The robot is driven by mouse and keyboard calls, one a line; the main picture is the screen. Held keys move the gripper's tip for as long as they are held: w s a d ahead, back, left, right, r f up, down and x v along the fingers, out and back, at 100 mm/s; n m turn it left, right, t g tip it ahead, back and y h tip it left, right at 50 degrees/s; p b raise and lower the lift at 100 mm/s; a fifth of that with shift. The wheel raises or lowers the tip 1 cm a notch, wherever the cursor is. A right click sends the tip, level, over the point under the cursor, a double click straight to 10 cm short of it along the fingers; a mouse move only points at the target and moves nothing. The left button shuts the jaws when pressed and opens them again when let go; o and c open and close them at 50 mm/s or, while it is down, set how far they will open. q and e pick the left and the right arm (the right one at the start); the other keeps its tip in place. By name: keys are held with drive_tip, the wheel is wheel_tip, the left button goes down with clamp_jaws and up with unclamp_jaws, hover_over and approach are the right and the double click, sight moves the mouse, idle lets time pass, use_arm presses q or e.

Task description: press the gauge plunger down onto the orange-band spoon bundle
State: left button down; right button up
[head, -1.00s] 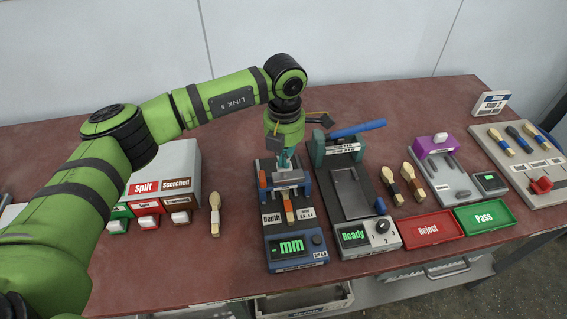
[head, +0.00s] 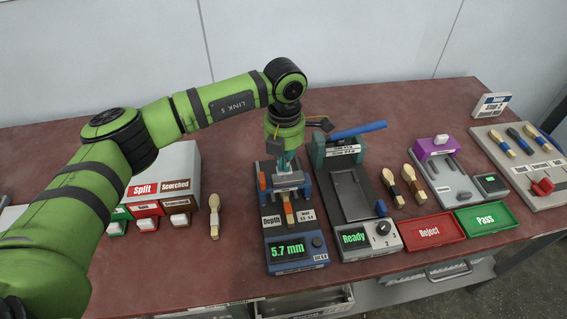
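The depth gauge (head: 296,256) stands at the middle of the table, with a blue frame and a lit green display reading 5.7 mm. My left gripper (head: 287,164) points down over the top of the gauge, at the plunger. The plunger is mostly hidden by the gripper, and the finger opening is too small to make out. My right gripper is not in view.
Just right stands a press with a blue lever (head: 358,131) and a Ready display. Farther right are loose bundles (head: 412,183), a purple-topped fixture (head: 438,147), the Reject tray (head: 455,236) and the Pass tray (head: 507,227). Another bundle (head: 214,216) lies left, beside sorting bins.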

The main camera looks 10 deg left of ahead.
use_arm(q)
drive_tip(key=shift+r+p, duration=1.55)
drive_tip(key=shift+r, duration=1.9)
drive_tip(key=shift+f, duration=0.1)
